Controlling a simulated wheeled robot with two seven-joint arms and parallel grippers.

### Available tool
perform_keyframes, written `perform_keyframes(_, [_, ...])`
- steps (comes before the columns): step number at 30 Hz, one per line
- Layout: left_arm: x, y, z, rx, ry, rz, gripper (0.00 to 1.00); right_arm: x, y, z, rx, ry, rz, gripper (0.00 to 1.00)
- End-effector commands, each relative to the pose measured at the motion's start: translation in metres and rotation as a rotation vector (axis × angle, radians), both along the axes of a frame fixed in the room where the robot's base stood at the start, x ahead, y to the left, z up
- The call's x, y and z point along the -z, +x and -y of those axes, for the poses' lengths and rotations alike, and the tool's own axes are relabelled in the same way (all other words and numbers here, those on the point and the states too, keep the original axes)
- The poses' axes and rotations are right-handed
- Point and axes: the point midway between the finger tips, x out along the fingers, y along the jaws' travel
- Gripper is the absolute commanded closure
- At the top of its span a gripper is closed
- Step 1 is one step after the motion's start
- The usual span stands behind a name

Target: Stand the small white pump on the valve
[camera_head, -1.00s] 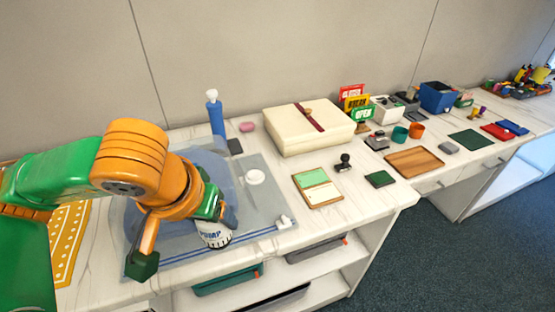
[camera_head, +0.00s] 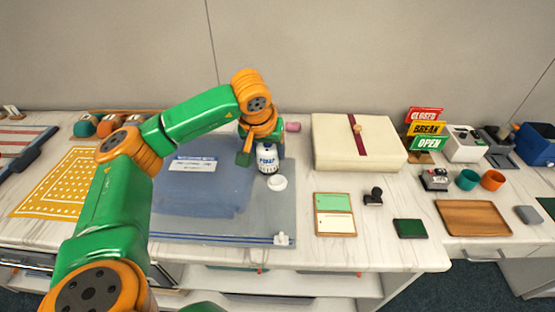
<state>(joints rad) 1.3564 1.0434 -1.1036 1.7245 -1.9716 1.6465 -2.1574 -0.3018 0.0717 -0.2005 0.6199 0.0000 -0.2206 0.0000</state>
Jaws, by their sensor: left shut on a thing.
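The small white pump (camera_head: 267,161), with a blue "PUMP" label, looks upright in my left gripper (camera_head: 262,148). The gripper is shut on it, with its green fingers at the pump's sides. The round white valve (camera_head: 278,183) lies on the clear storage bag (camera_head: 268,215), just in front of the pump in the head view. The pump seems to be behind the valve rather than on it; I cannot tell how high its base is above the bag. The bag holds something blue, and a white slider (camera_head: 283,240) sits on its front seal. My right gripper is not in view.
A cream box (camera_head: 350,140) with a dark red ribbon stands right of the bag. A green-and-white card holder (camera_head: 334,214), a black stamp (camera_head: 374,196) and a green pad (camera_head: 410,228) lie in front of it. A yellow patterned cloth (camera_head: 55,188) lies left.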

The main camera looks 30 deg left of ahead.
Motion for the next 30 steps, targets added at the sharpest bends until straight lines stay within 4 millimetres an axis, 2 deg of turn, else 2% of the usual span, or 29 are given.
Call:
perform_keyframes(3, [0.024,0.019,0.000,-0.001,0.000,-0.005,1.00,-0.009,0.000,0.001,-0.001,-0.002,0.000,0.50])
perform_keyframes(8, [0.045,0.037,-0.001,-0.001,0.001,-0.003,1.00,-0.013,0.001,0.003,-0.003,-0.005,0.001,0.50])
perform_keyframes(13, [0.073,0.038,-0.002,0.000,0.002,-0.003,1.00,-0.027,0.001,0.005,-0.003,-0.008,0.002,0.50])
perform_keyframes(23, [0.081,0.038,-0.002,0.000,0.000,0.001,1.00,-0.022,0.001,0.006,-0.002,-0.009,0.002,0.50])
perform_keyframes(24, [0.081,0.038,-0.002,0.000,0.001,0.000,0.29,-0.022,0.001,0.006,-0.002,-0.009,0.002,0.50])
perform_keyframes(27, [0.080,0.038,-0.002,0.000,0.001,0.000,0.05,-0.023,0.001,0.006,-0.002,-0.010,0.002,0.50])
perform_keyframes(30, [0.080,0.038,-0.001,0.000,0.000,0.000,0.05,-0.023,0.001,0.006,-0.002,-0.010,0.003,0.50])
